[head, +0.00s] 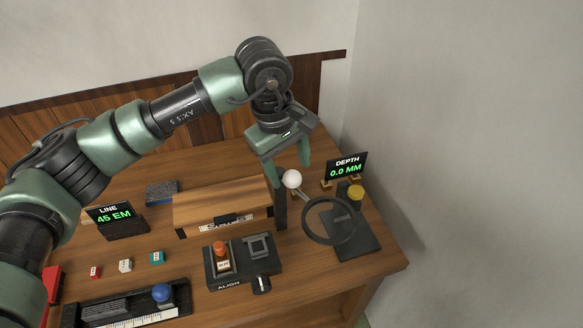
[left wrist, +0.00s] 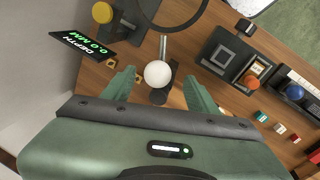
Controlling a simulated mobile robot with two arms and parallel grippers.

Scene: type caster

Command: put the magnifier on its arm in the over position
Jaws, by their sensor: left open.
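The magnifier (head: 306,229) is a dark ring on a short metal arm with a white ball knob (head: 292,179). The arm is mounted on a dark post (head: 280,211), and the ring hangs out to the right, over the near left part of a dark plate. In the left wrist view the white knob (left wrist: 158,74) lies between the fingers, and part of the ring (left wrist: 192,22) shows at the top. My left gripper (head: 288,172) is open, with its fingers on either side of the knob; contact cannot be told. My right gripper is in neither view.
The depth stand's dark plate (head: 357,246) carries a yellow knob (head: 355,192). A DEPTH display (head: 346,167) reads 0.0 MM. A wooden box (head: 220,204) stands left of the post. The ALIGN block (head: 235,268) with an orange knob is in front. A wall closes the right side.

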